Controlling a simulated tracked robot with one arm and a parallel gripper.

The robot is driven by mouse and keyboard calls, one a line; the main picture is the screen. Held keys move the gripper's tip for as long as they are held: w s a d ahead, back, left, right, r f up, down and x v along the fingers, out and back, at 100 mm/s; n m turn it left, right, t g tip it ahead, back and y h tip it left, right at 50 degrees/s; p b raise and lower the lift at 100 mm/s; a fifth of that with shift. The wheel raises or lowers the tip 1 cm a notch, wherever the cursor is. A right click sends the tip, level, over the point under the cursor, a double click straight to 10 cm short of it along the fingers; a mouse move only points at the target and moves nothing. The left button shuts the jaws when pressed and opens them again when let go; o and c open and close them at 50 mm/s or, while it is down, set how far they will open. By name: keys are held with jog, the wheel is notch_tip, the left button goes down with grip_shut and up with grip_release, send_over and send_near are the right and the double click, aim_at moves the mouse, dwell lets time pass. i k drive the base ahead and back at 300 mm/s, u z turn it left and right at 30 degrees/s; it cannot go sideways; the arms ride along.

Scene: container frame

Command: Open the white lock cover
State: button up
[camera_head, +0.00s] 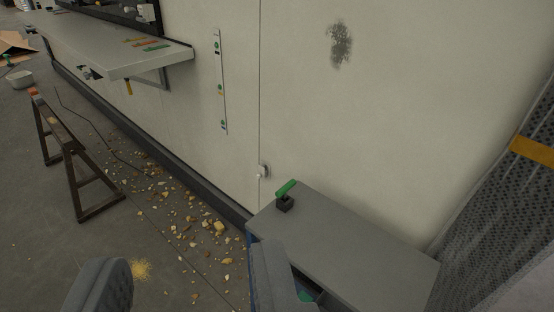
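A small white fitting (263,171), which looks like the lock cover, sits on the pale wall beside a thin vertical seam, just above and left of a grey box. It is too small to tell whether it is open or shut. My gripper (190,262) shows at the bottom edge, with its two dark grey fingers wide apart and nothing between them. The white fitting is ahead of the gripper, above and slightly left of the right fingertip, and apart from it.
A grey box (345,250) against the wall carries a dark block with a green handle (286,190). Rubble (215,228) litters the floor. A sawhorse (75,165) and a wall shelf (115,55) are at left. A perforated panel (500,215) bounds the right.

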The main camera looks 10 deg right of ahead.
aim_at(261, 170)
jog(key=z, duration=0.05)
jog(key=i, duration=0.45)
jog(key=z, duration=0.1)
jog(key=k, duration=0.4)
jog(key=u, duration=0.5)
jog(key=i, duration=1.9)
jog(key=z, duration=0.3)
